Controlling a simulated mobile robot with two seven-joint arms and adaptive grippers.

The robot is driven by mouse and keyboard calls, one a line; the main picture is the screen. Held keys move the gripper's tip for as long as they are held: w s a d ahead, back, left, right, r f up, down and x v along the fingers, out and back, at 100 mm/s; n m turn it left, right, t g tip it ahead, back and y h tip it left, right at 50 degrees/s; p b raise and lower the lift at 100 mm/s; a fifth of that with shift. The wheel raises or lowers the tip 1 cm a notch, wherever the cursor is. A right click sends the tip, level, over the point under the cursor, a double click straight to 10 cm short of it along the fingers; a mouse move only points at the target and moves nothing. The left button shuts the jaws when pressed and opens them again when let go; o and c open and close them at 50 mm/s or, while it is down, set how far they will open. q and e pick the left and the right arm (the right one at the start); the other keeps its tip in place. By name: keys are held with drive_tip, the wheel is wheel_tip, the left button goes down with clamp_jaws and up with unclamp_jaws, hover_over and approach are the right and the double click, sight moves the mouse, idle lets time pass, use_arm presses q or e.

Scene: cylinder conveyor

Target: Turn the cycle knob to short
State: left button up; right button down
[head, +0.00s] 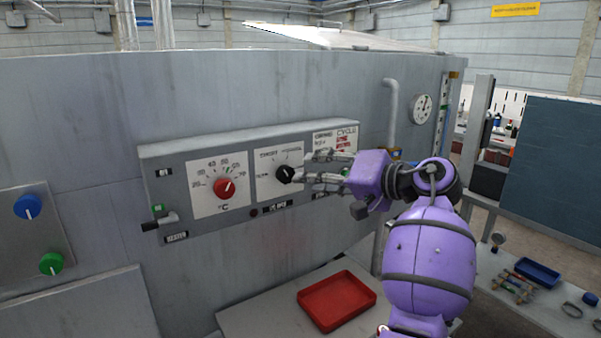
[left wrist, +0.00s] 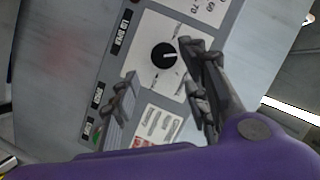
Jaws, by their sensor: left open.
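The cycle knob is a black round knob (head: 285,174) on a white dial plate in the middle of the grey control panel. It also shows in the left wrist view (left wrist: 164,55), with a white pointer line toward the right of that picture. The small labels around it are too blurred to read surely. My left gripper (head: 307,169) is open, its fingers reaching left toward the knob from the right. In the left wrist view its two fingers (left wrist: 158,77) are apart, one close beside the knob. I cannot tell whether it touches. The right gripper is not in view.
A red temperature knob (head: 225,188) sits left of the dial plate. A lever (head: 162,222) sticks out at the panel's left end. Blue (head: 28,207) and green (head: 51,263) knobs are farther left. A red tray (head: 336,300) lies below.

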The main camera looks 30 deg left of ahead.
sight(290, 177)
use_arm(q)
drive_tip(key=p+x, duration=0.1)
drive_tip(key=x, duration=0.4)
drive_tip(key=shift+a+r, duration=0.1)
drive_tip(key=shift+a, duration=0.2)
drive_tip(key=shift+w+a+f, duration=0.1)
drive_tip(key=shift+a+f, duration=0.15)
drive_tip(key=shift+a, duration=0.25)
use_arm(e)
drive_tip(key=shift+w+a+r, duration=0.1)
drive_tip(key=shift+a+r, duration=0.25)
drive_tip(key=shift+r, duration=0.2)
